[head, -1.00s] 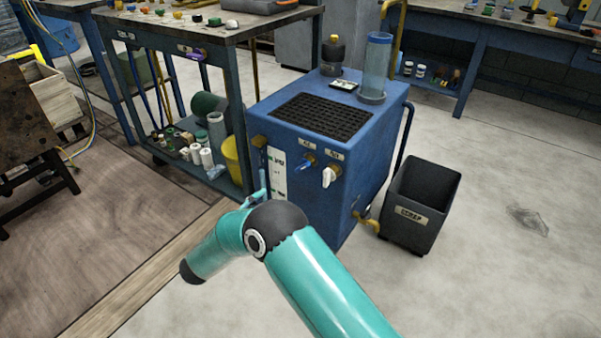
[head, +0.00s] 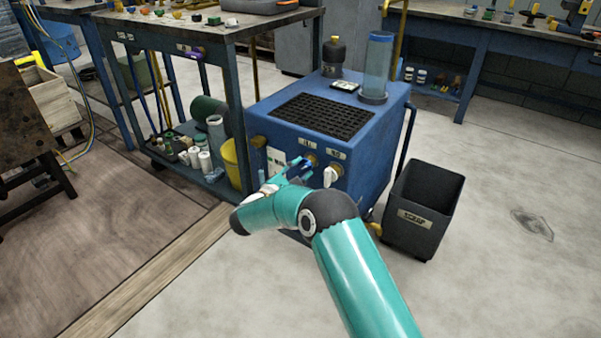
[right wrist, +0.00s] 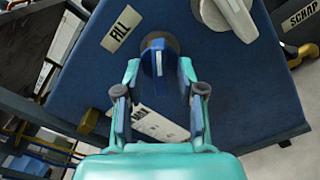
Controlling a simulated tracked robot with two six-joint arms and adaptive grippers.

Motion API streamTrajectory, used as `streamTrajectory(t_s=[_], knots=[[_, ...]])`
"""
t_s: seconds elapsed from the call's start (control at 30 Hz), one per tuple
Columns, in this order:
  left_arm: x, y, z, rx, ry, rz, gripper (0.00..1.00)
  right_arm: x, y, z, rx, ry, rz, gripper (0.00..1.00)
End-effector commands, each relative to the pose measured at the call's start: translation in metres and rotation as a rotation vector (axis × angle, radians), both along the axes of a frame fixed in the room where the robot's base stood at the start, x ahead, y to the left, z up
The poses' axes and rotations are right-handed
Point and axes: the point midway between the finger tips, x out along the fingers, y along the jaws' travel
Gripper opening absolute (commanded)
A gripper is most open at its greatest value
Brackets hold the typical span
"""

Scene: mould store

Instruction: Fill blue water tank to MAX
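The blue water tank (head: 372,150) is a box with a black grate (head: 322,116) on top. A blue valve handle (right wrist: 158,62) sits under the FILL label (right wrist: 121,28) on its front. My right gripper (right wrist: 159,75) is open, one finger on each side of the blue handle, with gaps visible beside it. The handle also shows in the head view (head: 308,161) by the fingertips. The white level panel (head: 275,160) is partly behind my gripper; its MAX mark (right wrist: 158,123) shows between the fingers. I cannot read the water level. My left gripper is not in view.
A white valve handle (head: 331,174) is just right of the blue one. A black scrap bin (head: 425,210) stands right of the tank. A clear cylinder (head: 378,65) and a dark bottle (head: 333,57) stand on top. A shelved workbench (head: 180,38) is at left.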

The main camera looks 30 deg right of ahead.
Motion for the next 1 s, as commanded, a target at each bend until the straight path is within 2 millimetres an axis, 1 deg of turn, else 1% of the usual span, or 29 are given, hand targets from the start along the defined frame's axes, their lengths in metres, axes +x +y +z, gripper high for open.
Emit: streamTrajectory(t_s=[0.27, 0.4, 0.5, 0.7, 0.9, 1.0], knots=[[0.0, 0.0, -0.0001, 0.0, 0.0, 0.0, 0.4, 0.0001, -0.0016, 0.0002, 0.0, 0.0, -0.001, 0.39], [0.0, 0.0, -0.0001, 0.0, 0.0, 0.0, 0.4, -0.0001, -0.0017, 0.0002, 0.0, 0.0, -0.001, 0.15], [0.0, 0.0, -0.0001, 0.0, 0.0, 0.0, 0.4, -0.0001, -0.0017, 0.0001, 0.0, 0.0, -0.001, 0.0], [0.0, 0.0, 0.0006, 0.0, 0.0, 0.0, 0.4, -0.0003, -0.0018, 0.0003, -0.003, 0.009, -0.002, 0.0], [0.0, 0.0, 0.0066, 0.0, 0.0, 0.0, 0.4, -0.0006, -0.0019, 0.0007, -0.053, 0.13, -0.002, 0.0], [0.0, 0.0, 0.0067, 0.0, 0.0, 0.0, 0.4, -0.0006, -0.002, 0.0, -0.064, 0.157, -0.003, 0.0]])
